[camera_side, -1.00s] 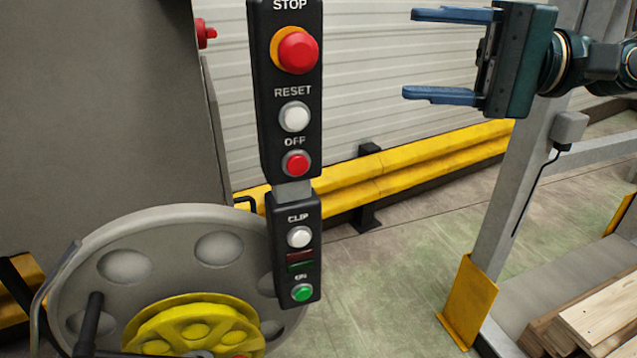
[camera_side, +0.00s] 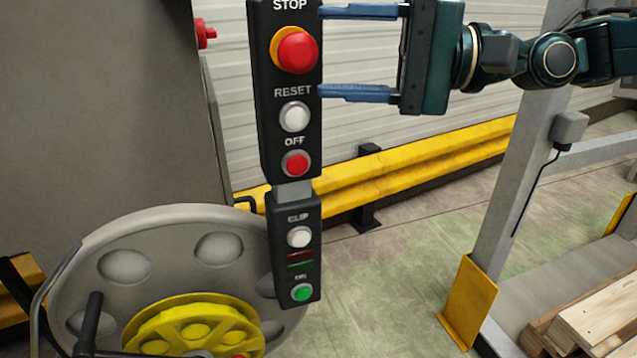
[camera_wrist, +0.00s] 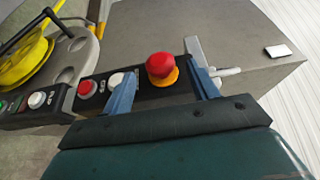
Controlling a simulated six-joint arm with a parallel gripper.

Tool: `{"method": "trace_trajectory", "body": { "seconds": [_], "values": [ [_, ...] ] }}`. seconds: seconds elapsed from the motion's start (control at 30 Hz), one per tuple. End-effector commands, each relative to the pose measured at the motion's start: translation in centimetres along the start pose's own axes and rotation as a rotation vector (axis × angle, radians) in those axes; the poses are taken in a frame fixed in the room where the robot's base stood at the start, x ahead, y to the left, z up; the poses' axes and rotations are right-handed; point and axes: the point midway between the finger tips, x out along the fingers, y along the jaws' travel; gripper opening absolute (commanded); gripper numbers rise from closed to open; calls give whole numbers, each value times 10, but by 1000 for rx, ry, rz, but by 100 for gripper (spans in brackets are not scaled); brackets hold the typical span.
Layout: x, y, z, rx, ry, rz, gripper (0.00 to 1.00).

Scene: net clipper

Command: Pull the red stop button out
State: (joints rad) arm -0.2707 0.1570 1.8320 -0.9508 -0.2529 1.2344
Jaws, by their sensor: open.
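The red stop button (camera_side: 297,52) is a mushroom head on a yellow collar at the top of a black control panel (camera_side: 266,130), under the word STOP. It also shows in the wrist view (camera_wrist: 161,66), between the two blue fingers. My gripper (camera_side: 322,53) is open and empty. In the side view its fingertips reach the panel's right edge, one above and one below the button's height. In the wrist view one finger is on each side of the button, with gaps between. I see no contact with the button.
Below the stop button are a white RESET button (camera_side: 295,117) and a red OFF button (camera_side: 296,163). A lower panel holds a white CLIP button (camera_side: 299,237) and a green ON button (camera_side: 302,292). A grey machine body (camera_side: 100,110) stands at left, with a yellow barrier (camera_side: 440,160) behind.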

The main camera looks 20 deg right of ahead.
Motion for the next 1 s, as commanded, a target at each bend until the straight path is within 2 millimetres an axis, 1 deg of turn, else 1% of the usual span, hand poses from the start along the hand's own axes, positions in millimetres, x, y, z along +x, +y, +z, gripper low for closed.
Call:
{"method": "trace_trajectory", "body": {
  "seconds": [0.03, 0.1, 0.33, 0.5, 0.77, 0.8, 0.87, 1.0],
  "values": [
    [8, 0, 1, 0, -4, 0, 59],
    [18, 0, 1, -1, -4, 0, 59],
    [42, 0, 0, -1, -2, 0, 59],
    [48, 0, 0, 0, 0, 0, 59],
    [49, 0, 0, 0, 0, 0, 59],
    [49, 0, 0, 0, 0, 0, 57],
    [49, 0, 0, 0, 0, 0, 45],
    [49, 0, 0, 0, 0, 0, 18]
  ]
}}
